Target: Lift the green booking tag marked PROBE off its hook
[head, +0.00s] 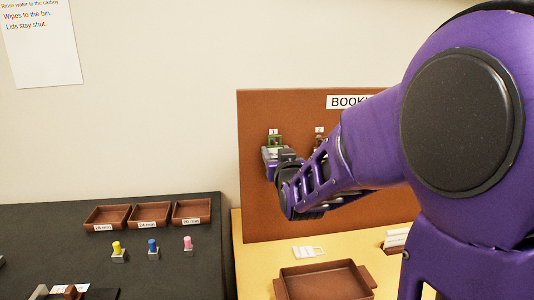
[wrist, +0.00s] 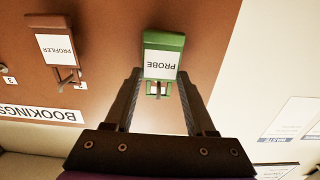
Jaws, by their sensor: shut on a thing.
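The green PROBE tag (wrist: 163,42) appears upside down in the wrist view, with its white label facing me. My gripper (wrist: 160,74) is shut on it, one dark finger at each side. The green loop end (wrist: 158,88) is by the hook at the first place; I cannot tell whether it bears on the hook or is clear of it. In the head view, a bit of the green tag (head: 275,141) shows just above my gripper (head: 272,154), in front of the brown board (head: 255,210). My arm hides much of the board.
A brown PROFILER tag (wrist: 55,45) hangs on the neighbouring hook. Below the board, a brown tray (head: 322,284) and a white tag-like card (head: 308,252) lie on the light tabletop.

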